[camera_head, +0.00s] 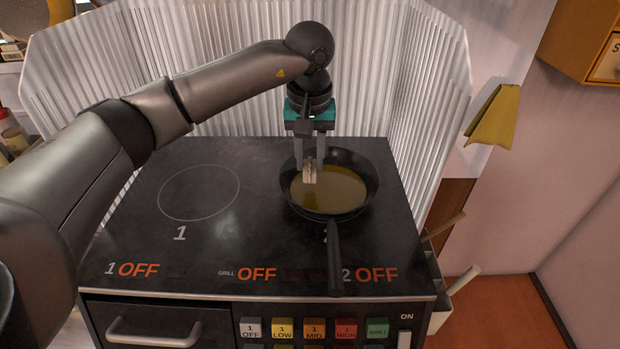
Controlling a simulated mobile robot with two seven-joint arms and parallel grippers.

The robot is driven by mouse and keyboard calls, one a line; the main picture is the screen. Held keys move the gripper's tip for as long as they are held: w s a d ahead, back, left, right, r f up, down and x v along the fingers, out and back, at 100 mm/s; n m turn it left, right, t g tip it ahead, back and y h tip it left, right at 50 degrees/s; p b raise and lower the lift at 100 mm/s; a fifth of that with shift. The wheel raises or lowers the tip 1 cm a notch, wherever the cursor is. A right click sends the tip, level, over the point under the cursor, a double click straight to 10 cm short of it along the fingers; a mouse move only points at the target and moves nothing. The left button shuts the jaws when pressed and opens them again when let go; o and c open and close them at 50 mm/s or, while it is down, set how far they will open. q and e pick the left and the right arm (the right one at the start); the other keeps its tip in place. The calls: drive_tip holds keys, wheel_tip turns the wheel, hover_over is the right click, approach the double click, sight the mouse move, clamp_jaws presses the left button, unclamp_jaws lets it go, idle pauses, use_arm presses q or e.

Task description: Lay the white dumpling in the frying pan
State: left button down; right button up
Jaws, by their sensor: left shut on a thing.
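The black frying pan (367,163) stands on the right burner of the stove, with its handle pointing to the front. Yellowish oil covers its bottom. My left gripper (309,171) points down over the left part of the pan. It is shut on the small whitish dumpling (310,175), which sits between the fingertips over the oil. I cannot tell whether the dumpling touches the oil. My right gripper is not in view.
The black stove top (200,240) has an empty left burner ring (199,193). A corrugated metal screen (415,110) surrounds the back and sides. A yellow cloth (493,117) hangs at the right. Coloured buttons (314,328) line the stove's front.

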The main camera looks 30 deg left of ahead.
sight(310, 163)
use_arm(q)
drive_tip(key=shift+f+b, duration=0.4)
drive_tip(key=shift+f, duration=1.7)
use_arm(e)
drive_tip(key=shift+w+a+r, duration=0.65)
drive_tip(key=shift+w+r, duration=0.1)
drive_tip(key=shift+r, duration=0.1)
use_arm(q)
drive_tip(key=c, duration=0.6)
unclamp_jaws()
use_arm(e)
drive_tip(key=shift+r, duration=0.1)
use_arm(q)
drive_tip(key=shift+r, duration=0.3)
drive_tip(key=r+p, duration=0.1)
drive_tip(key=r, duration=0.2)
drive_tip(key=r+p, duration=0.1)
drive_tip(key=r, duration=0.2)
drive_tip(key=s+r+p, duration=0.1)
drive_tip(key=r, duration=0.3)
drive_tip(key=shift+d, duration=0.3)
drive_tip(key=shift+s+r, duration=0.15)
drive_tip(key=shift+r, duration=0.55)
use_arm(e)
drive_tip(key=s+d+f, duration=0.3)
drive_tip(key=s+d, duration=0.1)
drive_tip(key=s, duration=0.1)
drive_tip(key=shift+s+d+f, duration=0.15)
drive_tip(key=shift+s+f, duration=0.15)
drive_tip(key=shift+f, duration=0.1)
